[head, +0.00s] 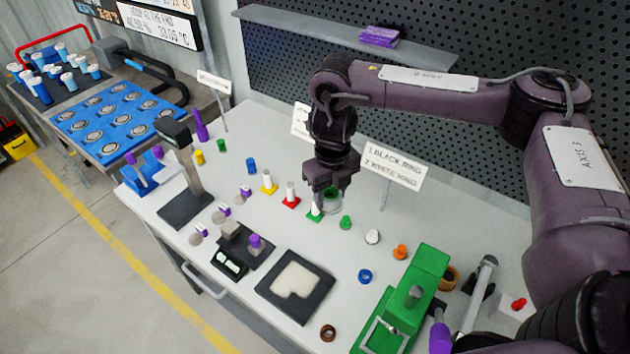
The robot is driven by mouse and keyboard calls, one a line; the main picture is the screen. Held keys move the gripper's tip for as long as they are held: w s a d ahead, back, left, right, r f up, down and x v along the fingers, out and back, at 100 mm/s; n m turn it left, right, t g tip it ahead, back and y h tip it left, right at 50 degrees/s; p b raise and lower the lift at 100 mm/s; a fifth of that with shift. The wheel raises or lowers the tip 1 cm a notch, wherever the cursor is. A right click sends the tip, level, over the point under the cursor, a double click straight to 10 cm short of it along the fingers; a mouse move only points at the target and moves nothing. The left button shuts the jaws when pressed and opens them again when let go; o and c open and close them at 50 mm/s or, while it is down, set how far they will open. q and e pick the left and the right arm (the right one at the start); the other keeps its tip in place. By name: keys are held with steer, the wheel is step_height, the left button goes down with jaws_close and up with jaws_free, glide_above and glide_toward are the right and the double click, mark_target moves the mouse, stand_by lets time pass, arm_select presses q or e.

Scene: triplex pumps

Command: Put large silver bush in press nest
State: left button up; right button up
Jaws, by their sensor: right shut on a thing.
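My right gripper (327,196) points down over the middle of the table. It is shut on a small round greyish piece with a green tint (334,203), which could be the large silver bush; the fingers hide part of it. The piece is close to the small white post on a green base (315,209); I cannot tell whether they touch. A green machine with a grey metal part on top (428,272) stands at the front right and may be the press. I cannot make out its nest. My left gripper is not in view.
White posts on red (291,197) and yellow bases stand left of the gripper. Green, white, orange and blue small parts (365,276) lie to its right. A black tray with a pale insert (296,281) lies in front. A sign (392,168) stands behind.

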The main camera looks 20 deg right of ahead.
steer(key=shift+r, duration=0.2)
steer(key=m, duration=0.2)
steer(key=m+b, duration=0.1)
steer(key=shift+s+a+f+m, duration=0.1)
steer(key=shift+a+f+m, duration=0.05)
steer(key=shift+a+m, duration=0.25)
steer(key=m, duration=0.2)
steer(key=a+m+b, duration=0.1)
steer(key=m, duration=0.2)
steer(key=shift+s, duration=0.1)
steer(key=m, duration=0.2)
steer(key=m+b, duration=0.1)
steer(key=m, duration=0.2)
steer(key=shift+s+a+f+m, duration=0.15)
steer(key=shift+s+a+m, duration=0.05)
steer(key=shift+a+m, duration=0.15)
steer(key=a+m+b, duration=0.1)
steer(key=m, duration=0.6)
steer(key=s+a+m+b, duration=0.1)
steer(key=m+b, duration=0.1)
steer(key=m, duration=0.6)
steer(key=s+f+m+b, duration=0.1)
steer(key=m+b, duration=0.1)
steer(key=m, duration=0.6)
steer(key=shift+s+a, duration=0.1)
steer(key=shift+a, duration=0.3)
